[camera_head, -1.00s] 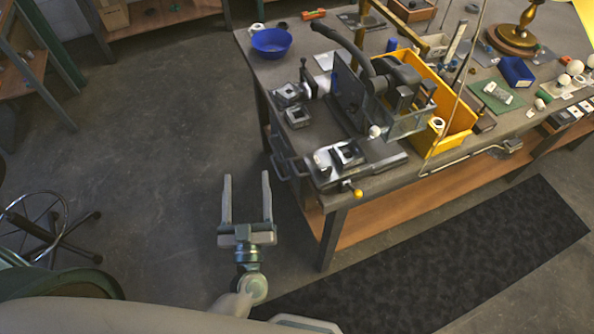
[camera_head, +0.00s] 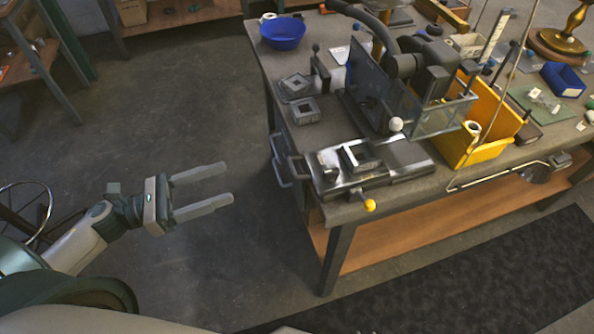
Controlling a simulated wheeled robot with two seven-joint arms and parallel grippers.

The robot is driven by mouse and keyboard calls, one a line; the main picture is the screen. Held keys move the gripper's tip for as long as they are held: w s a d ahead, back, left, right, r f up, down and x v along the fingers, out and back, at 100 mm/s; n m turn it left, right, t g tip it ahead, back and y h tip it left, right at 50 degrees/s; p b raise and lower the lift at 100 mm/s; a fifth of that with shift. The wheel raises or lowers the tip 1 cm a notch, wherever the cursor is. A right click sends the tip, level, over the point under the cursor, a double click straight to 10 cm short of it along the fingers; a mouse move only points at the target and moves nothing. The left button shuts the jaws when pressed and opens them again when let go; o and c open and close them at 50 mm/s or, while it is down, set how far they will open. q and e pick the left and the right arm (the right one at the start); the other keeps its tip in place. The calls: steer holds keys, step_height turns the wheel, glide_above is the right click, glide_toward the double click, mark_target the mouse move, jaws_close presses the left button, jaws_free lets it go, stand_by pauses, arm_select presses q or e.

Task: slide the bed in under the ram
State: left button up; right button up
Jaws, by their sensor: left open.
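The bed (camera_head: 362,158), a metal plate with a square frame on it, lies on a slide base at the front left corner of the bench. A yellow knob (camera_head: 370,205) sticks out at the base's front edge. The press with the ram stands behind and to the right, with a dark plate, a clear guard (camera_head: 441,117), a grey head (camera_head: 413,62) and a long dark lever; the ram itself is hard to make out. My left gripper (camera_head: 229,184) is open and empty over the floor, left of the bench and apart from it, fingers pointing right. My right gripper is out of view.
The bench top (camera_head: 300,140) has a blue bowl (camera_head: 283,33) at the back left and two small square metal blocks (camera_head: 305,110) near its left edge. A yellow bin (camera_head: 490,125) stands right of the press. Open floor lies between my left gripper and the bench.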

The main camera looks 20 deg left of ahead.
mark_target(292, 165)
arm_select(q)
steer(key=shift+w+a+f+m+g+y, duration=0.1)
steer(key=shift+a+f+m+g+y, duration=0.1)
steer(key=shift+f+m, duration=0.25)
steer(key=shift+w+a+f+m+g+y, duration=0.1)
steer(key=shift+f+m+g, duration=0.1)
steer(key=shift+m, duration=0.45)
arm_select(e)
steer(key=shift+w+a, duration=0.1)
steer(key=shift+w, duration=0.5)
arm_select(q)
steer(key=shift+d, duration=0.15)
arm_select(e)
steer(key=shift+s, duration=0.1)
